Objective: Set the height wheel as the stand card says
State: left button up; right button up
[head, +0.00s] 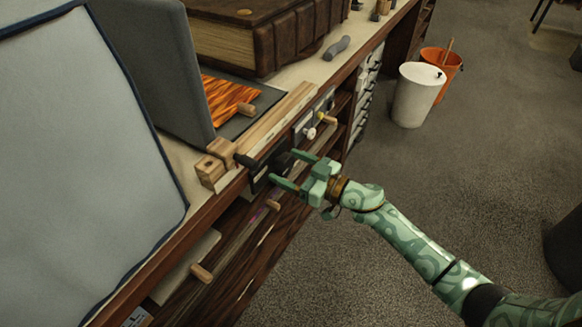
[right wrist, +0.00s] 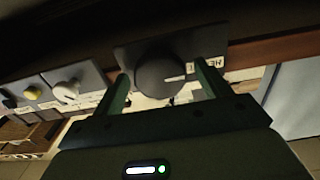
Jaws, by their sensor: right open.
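The height wheel (right wrist: 162,70) is a dark round knob on a dark plate at the bench's front edge. It has a white pointer mark, which points right in the right wrist view. A white label (right wrist: 208,66), upside down and partly hidden by a finger, sits beside it. My right gripper (head: 284,168) is open, with one green finger on each side of the wheel; I cannot tell whether they touch it. I cannot make out a readable stand card. My left gripper is not in view.
Other knobs, one yellow (right wrist: 34,91) and one white (right wrist: 67,88), sit on plates along the same edge. A wooden block (head: 215,170), a thick brown book (head: 255,35) and an orange marbled sheet (head: 225,97) are on the bench.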

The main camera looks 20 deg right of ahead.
jog(key=c, duration=1)
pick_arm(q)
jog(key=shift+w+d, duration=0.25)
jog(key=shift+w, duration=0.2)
pick_arm(e)
jog(key=shift+n, duration=0.3)
